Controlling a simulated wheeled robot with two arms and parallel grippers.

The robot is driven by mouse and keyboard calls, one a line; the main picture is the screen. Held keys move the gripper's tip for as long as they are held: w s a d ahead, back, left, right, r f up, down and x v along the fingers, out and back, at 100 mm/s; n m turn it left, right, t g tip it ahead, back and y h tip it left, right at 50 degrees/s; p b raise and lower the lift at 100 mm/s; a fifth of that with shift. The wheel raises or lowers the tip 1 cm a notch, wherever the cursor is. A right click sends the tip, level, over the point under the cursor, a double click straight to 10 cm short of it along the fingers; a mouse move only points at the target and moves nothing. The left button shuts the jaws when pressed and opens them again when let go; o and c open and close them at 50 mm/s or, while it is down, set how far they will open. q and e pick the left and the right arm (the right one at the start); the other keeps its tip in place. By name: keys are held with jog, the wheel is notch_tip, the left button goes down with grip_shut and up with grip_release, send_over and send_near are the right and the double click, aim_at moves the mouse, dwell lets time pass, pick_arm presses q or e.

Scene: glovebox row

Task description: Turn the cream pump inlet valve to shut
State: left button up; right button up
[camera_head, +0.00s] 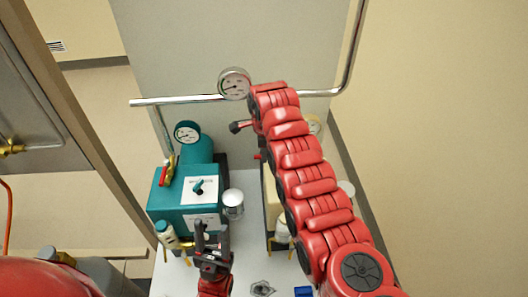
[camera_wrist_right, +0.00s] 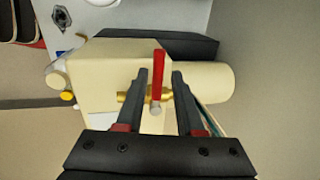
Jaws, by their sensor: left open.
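The cream pump (camera_wrist_right: 105,72) fills the middle of the right wrist view. Its inlet valve has a red lever (camera_wrist_right: 158,75), a grey hub and a brass body (camera_wrist_right: 130,97). The lever points up in that picture. My right gripper (camera_wrist_right: 160,72) is open, with one dark finger on each side of the lever and a visible gap to both. In the head view the cream pump (camera_head: 268,200) is mostly hidden behind my right arm, and I cannot make out the right fingers there. My left gripper (camera_head: 211,228) is open and empty, low in the head view.
A teal pump (camera_head: 184,193) with its own red valve lever (camera_head: 165,172) stands left of the cream one. A white jar (camera_head: 233,203) stands between them. A steel pipe (camera_head: 180,100) with a gauge (camera_head: 235,83) runs behind.

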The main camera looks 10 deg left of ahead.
jog(key=shift+o, duration=0.4)
jog(key=shift+s, duration=0.1)
jog(key=shift+r+b, duration=0.35)
jog(key=shift+r, duration=0.1)
jog(key=a+b+v, duration=0.1)
jog(key=b+v, duration=0.2)
jog(key=v, duration=1.3)
jog(key=shift+d+r+b, duration=0.25)
jog(key=shift+d+b, duration=0.1)
jog(key=shift+d, duration=0.2)
jog(key=shift+f, duration=0.1)
